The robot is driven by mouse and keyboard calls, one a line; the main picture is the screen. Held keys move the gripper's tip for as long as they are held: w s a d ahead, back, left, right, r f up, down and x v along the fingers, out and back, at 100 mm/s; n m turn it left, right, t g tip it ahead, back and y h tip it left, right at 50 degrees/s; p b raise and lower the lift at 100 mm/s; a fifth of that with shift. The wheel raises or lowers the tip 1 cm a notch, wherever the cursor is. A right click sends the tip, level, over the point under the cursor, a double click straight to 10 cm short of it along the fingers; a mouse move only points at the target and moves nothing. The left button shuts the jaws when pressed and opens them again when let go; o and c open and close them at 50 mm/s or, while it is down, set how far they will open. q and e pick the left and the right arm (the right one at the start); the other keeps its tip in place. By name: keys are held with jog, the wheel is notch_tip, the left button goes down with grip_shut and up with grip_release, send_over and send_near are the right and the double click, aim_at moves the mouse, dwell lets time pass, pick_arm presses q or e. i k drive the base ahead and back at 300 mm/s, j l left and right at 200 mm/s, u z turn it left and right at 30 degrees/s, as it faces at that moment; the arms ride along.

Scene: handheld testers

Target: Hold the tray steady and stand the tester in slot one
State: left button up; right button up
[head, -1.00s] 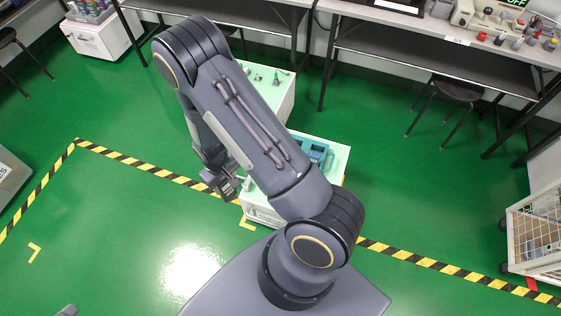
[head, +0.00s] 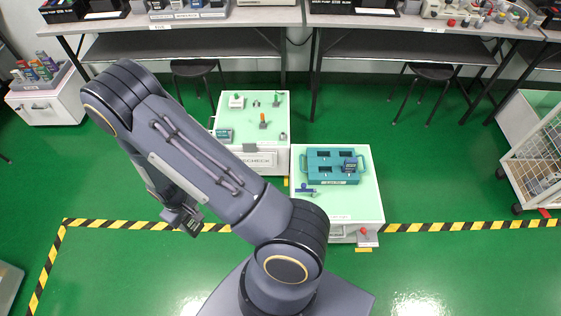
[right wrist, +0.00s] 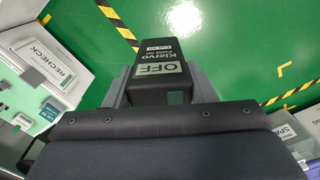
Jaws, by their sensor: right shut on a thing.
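The teal tray (head: 315,178) sits on a pale green cart top at centre right of the head view. It has several dark slots and side handles. My right gripper (head: 187,219) is left of both carts, over the green floor and away from the tray. It is shut on a black tester (right wrist: 160,47), which fills the middle of the right wrist view with a label reading "OFF". In the head view the tester is small and partly hidden by the gripper. My left gripper is not in view.
A second cart with a RECHECK sign (head: 257,160) stands left of the tray's cart, with small parts on top. A blue item (head: 306,190) lies in front of the tray. Benches and stools (head: 445,91) line the back. A wire cart (head: 535,165) stands right.

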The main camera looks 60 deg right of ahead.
aim_at(331, 168)
jog(key=i+z, duration=0.25)
jog(key=z, duration=0.25)
jog(key=i+z, duration=0.3)
jog(key=z, duration=0.15)
jog(key=i+j+z, duration=0.1)
jog(key=i+z, duration=0.15)
jog(key=z, duration=0.25)
jog(key=i+j+z, duration=0.2)
jog(key=z, duration=0.3)
jog(key=i+z, duration=0.25)
jog(key=z, duration=0.2)
jog(key=i+j+z, duration=0.1)
jog(key=z, duration=0.4)
jog(key=i+j+z, duration=0.2)
jog(key=z, duration=0.25)
jog(key=i+j+z, duration=0.25)
jog(key=z, duration=0.2)
jog(key=i+j+z, duration=0.1)
jog(key=j+z, duration=0.2)
jog(key=z, duration=0.15)
